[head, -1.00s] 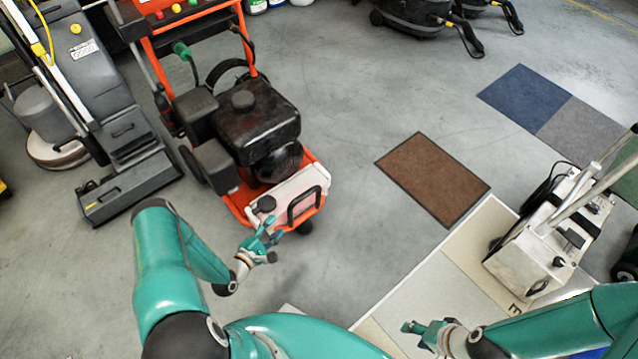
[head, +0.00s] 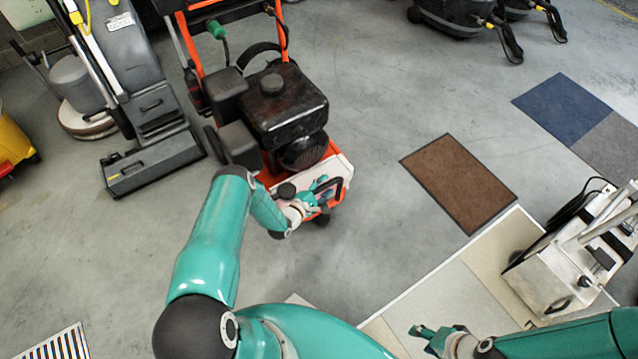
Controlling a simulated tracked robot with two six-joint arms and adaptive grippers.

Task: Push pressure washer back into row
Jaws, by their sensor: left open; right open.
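The pressure washer (head: 284,108) has an orange frame, a black engine and a pale front panel with a dark handle. It stands upright on the floor, right of the grey floor machine. My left gripper (head: 322,190) is open at the washer's front panel, beside the dark handle; I cannot tell whether it touches. Part of the front panel is hidden behind my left gripper and wrist. My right gripper (head: 422,332) is open and empty, low in the view over the pale board, away from the washer.
A grey floor machine (head: 150,115) stands left of the washer. A brown mat (head: 460,185) and a blue mat (head: 562,108) lie to the right. A white wheeled machine (head: 545,277) stands on the pale board (head: 484,290). Black vacuums (head: 455,18) are at the back. Floor between washer and brown mat is clear.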

